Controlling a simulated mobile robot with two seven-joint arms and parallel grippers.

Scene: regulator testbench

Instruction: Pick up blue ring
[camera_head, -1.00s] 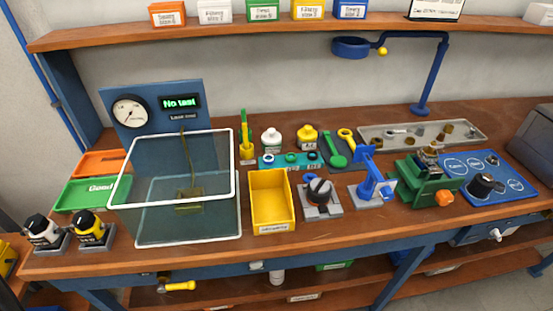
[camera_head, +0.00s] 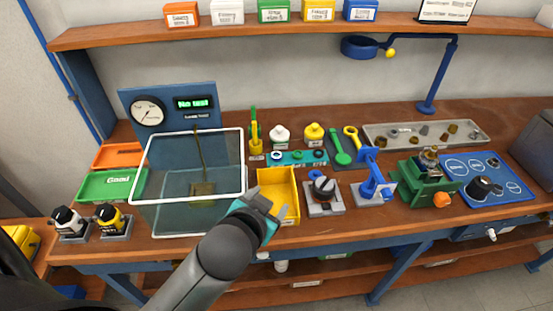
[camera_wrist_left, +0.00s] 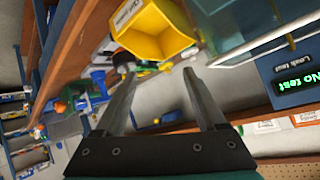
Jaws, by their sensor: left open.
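A teal strip (camera_head: 289,158) on the bench holds small rings. The ring at its left end (camera_head: 276,155) looks dark blue, the middle one (camera_head: 298,155) green, and the right one (camera_head: 319,154) dark; their exact colours are hard to tell. A blue ring-like piece (camera_head: 315,174) also shows behind the black-knobbed fixture (camera_head: 324,190), partly hidden. My left gripper (camera_head: 264,204) is over the front of the yellow bin, apart from the rings. In the left wrist view its two fingers (camera_wrist_left: 158,75) are wide apart with nothing between them. My right gripper is out of view.
The yellow bin (camera_head: 290,217) and the clear white-rimmed tank (camera_head: 189,233) stand by my left gripper. A blue stand (camera_head: 376,175) and a green vise (camera_head: 425,180) are to the right. A shelf (camera_head: 220,33) overhangs the back.

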